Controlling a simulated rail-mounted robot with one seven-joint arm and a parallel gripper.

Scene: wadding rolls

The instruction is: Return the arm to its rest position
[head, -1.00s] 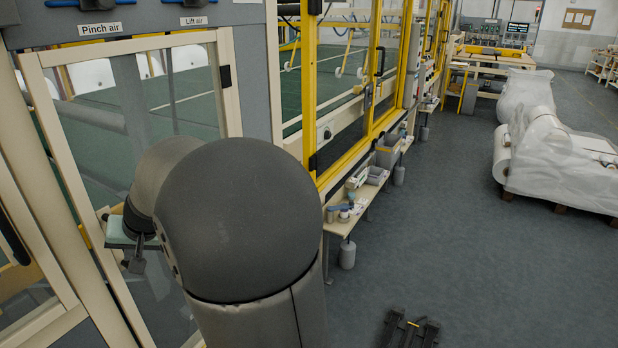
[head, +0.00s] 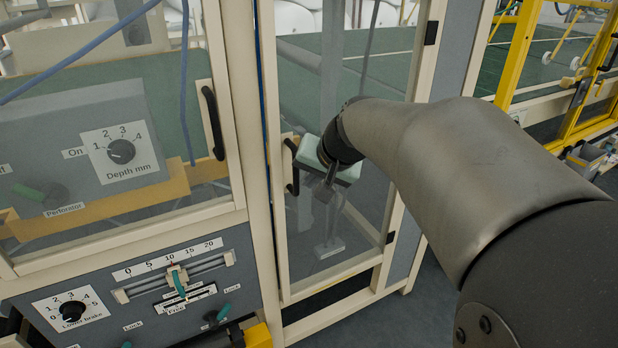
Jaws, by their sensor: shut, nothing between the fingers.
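My arm reaches in from the right edge of the head view, its large grey links covering much of the right side. It ends at my gripper (head: 326,192), which hangs below a pale green block at the wrist. The gripper is shut with nothing in it, its fingers pointing down. It is in front of the glazed door (head: 268,190) of the machine, just right of that door's dark handle (head: 291,166). I cannot tell whether it touches the glass.
A left glazed door has its own dark handle (head: 212,123). Below it are a slider scale (head: 172,268), a lower brake knob (head: 71,312) and small green levers. A depth knob (head: 121,151) shows behind the glass. Yellow framing (head: 575,120) stands at upper right.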

